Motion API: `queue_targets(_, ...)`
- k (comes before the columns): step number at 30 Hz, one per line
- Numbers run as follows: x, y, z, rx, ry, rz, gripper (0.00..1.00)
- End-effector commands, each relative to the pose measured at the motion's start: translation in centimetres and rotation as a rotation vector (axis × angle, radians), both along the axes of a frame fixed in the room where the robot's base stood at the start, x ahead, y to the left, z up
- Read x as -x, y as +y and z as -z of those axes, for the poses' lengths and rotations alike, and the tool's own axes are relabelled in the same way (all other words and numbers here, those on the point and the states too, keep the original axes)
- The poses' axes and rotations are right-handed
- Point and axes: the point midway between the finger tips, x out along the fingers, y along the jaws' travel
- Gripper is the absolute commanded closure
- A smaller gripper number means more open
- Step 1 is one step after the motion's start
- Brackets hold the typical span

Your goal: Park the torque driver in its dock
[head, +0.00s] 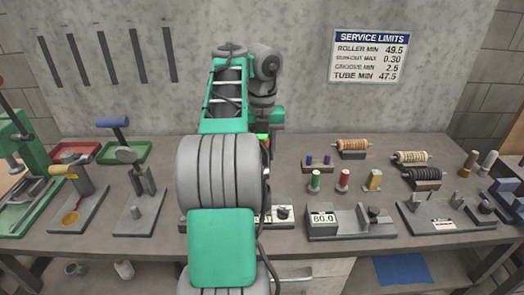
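My arm rises through the middle of the head view, and its wrist bends down behind the large grey joint. My gripper is hidden behind the arm, so I cannot see its fingers or whether it holds anything. A tool with a blue handle (113,122) and a dark shaft stands at the back left, by the green tray; it may be the torque driver, but I cannot tell. I cannot clearly make out which fixture is the dock.
The workbench (290,175) holds a red tray (74,150), a green tray (136,152), a fixture reading 60.0 (340,226), another grey fixture (440,220) and several rollers and coloured pegs at the right. A green press (30,155) stands far left. My arm hides the bench's middle.

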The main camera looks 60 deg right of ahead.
Motion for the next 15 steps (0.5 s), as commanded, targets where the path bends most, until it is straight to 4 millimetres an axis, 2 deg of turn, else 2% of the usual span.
queue_targets(15, -0.01, -0.02, 0.52, 0.003, -0.001, 0.0, 1.0)
